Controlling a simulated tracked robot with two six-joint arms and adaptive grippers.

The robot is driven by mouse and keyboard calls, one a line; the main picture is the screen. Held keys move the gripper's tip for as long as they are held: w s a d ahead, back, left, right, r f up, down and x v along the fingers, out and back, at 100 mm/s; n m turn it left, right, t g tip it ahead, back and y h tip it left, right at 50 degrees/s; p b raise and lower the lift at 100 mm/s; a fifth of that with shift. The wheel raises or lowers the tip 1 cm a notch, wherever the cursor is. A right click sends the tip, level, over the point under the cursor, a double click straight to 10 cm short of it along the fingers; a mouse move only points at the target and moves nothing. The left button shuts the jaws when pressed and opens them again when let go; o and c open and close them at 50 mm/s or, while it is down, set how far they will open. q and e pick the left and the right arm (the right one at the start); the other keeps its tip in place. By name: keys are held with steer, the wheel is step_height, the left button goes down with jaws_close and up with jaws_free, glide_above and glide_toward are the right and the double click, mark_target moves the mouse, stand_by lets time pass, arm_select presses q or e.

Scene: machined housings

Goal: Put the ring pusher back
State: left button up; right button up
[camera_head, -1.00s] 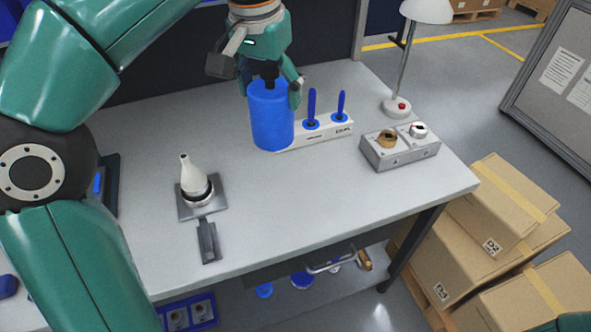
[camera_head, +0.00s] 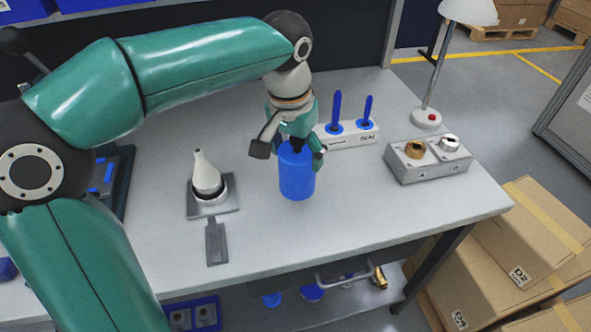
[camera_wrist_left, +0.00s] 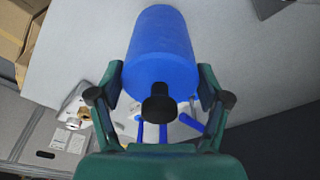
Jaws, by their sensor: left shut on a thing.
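The ring pusher, a blue cylinder (camera_head: 297,179) with a black knob on top, is upright over the middle of the table. My left gripper (camera_head: 300,150) is above it and shut on it; I cannot tell whether its base touches the table. In the left wrist view the pusher (camera_wrist_left: 160,40) sits between the two fingers (camera_wrist_left: 160,80), knob towards me. A white rack (camera_head: 347,141) with two upright blue pins stands behind and right of the pusher. Its left end is hidden by my gripper. My right gripper is not in view.
A white cone (camera_head: 206,173) stands on a dark fixture with a handle (camera_head: 217,240) at left. A grey metal block (camera_head: 428,160) with a brass and a silver ring is at right, near a lamp (camera_head: 427,118). The table's front (camera_head: 340,222) is clear.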

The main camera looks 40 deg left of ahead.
mark_target(294, 142)
arm_select(q)
steer(key=shift+f+b, duration=0.35)
steer(key=shift+f, duration=1.85)
steer(key=shift+f, duration=0.15)
steer(key=o, duration=1.2)
steer(key=r, duration=0.3)
steer(key=s+r+p, duration=0.1)
steer(key=r, duration=0.3)
steer(key=r+p, duration=0.1)
steer(key=r, duration=0.3)
steer(key=shift+s+r, duration=0.25)
steer(key=shift+s, duration=0.05)
steer(key=shift+s+d+r, duration=0.1)
steer(key=shift+r, duration=0.3)
steer(key=shift+f, duration=0.1)
